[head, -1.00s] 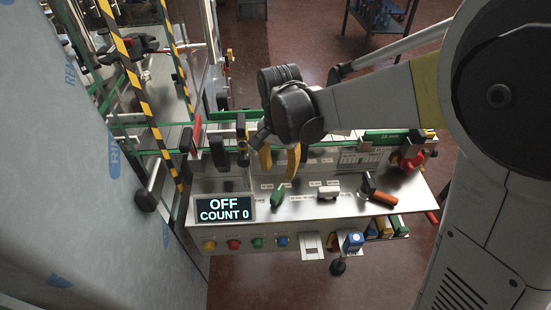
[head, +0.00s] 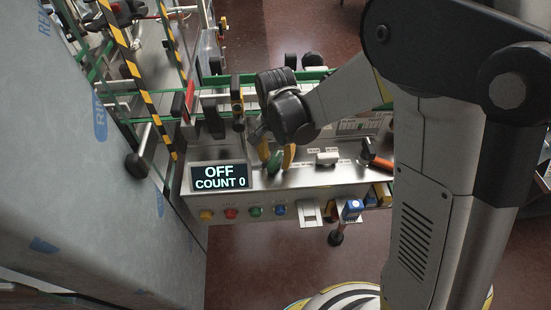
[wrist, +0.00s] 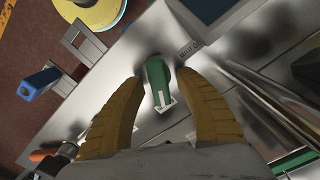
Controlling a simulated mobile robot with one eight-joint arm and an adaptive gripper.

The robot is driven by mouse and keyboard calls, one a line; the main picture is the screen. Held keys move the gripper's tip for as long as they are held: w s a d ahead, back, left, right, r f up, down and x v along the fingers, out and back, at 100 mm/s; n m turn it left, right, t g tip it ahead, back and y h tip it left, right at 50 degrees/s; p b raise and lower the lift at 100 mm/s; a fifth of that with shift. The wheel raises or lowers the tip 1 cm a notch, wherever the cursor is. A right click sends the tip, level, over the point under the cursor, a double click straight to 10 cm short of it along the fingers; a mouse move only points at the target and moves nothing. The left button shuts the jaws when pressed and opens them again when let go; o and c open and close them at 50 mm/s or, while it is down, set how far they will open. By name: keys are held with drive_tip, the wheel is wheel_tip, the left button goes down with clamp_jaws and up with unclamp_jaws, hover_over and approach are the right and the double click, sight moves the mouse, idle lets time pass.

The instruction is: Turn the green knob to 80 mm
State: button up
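The green knob (wrist: 157,82) sits on the metal panel (wrist: 225,62) between the two yellow fingers of my gripper (wrist: 163,95) in the wrist view. Bare panel shows between the knob and each finger, so the gripper is open and apart from it. A white pointer mark shows on the knob's near end. In the head view the knob (head: 274,162) is between the fingertips of my gripper (head: 276,156), partly hidden by them.
A display (head: 219,177) reading OFF, COUNT 0 stands left of the knob. A white switch (head: 327,158) and an orange-handled lever (head: 378,161) are to the right. Several coloured buttons (head: 255,211) line the front. Rails and a black clamp (head: 237,97) stand behind.

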clamp_jaws()
drive_tip(key=shift+n, duration=0.3)
drive_tip(key=n+b, duration=0.1)
drive_tip(key=n, duration=0.3)
drive_tip(key=shift+a+n, duration=0.1)
drive_tip(key=shift+n, duration=0.2)
drive_tip(key=n, duration=0.5)
drive_tip(key=shift+a+n+b, duration=0.15)
drive_tip(key=shift+n+b, duration=0.15)
drive_tip(key=shift+b, duration=0.05)
drive_tip(key=n, duration=0.6)
drive_tip(key=shift+s+a+b, duration=0.1)
drive_tip(key=shift+a+b, duration=0.05)
drive_tip(key=shift+b, duration=0.15)
drive_tip(key=n, duration=0.6)
drive_tip(key=shift+s+n, duration=0.2)
drive_tip(key=shift+n, duration=0.2)
